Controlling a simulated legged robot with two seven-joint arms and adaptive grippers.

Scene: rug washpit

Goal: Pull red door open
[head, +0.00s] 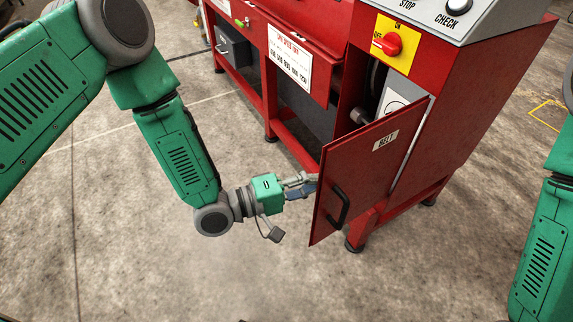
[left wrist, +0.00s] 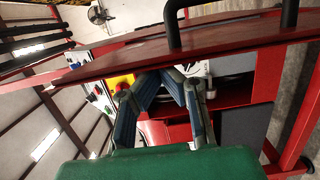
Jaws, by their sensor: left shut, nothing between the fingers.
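The red door (head: 365,165), labelled BELT, stands partly open on the red machine, swung outward with a gap behind it. Its black handle (head: 338,208) is on the outer face near the free edge. My left gripper (head: 312,186) is shut and empty at the door's free edge, its tips partly hidden by the door. In the left wrist view the shut fingers (left wrist: 160,75) point at the red door (left wrist: 110,66) and lie on the side away from the handle (left wrist: 174,22). I cannot tell whether they touch the door. My right gripper is out of view.
The machine's red cabinet (head: 475,110) carries a red knob (head: 389,43) on a yellow plate above the door. A red frame with a white sign (head: 290,57) extends left. The concrete floor (head: 240,280) in front is clear.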

